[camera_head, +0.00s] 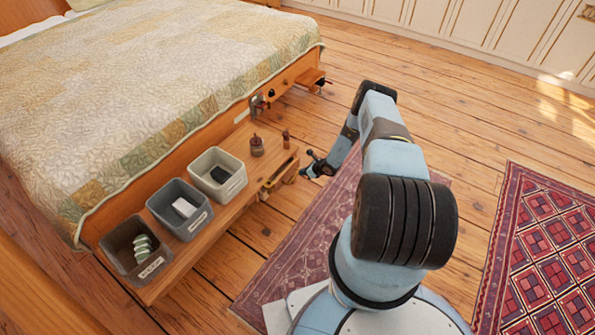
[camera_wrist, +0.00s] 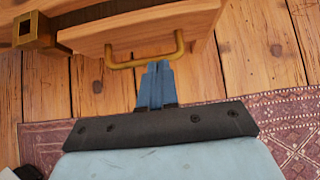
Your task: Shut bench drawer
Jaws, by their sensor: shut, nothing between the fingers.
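The low wooden bench (camera_head: 208,232) stands along the foot of the bed. Its drawer (camera_head: 279,175) is at the right end of the front in the head view. In the wrist view the drawer front (camera_wrist: 140,32) fills the top, with a brass bar handle (camera_wrist: 147,62) across it. My gripper (camera_head: 308,170) is at the drawer's right side in the head view. In the wrist view its blue fingers (camera_wrist: 157,68) are shut, empty, with tips at the handle's lower edge. I cannot tell whether they touch it. A dark gap shows above the drawer front.
Three bins, dark grey (camera_head: 117,262), blue-grey (camera_head: 160,226) and light grey (camera_head: 203,187), stand on the bench. A brown bottle (camera_head: 257,147) and small wooden figure (camera_head: 286,139) stand near its right end. A patterned rug (camera_head: 290,255) lies in front; the wooden floor beyond is clear.

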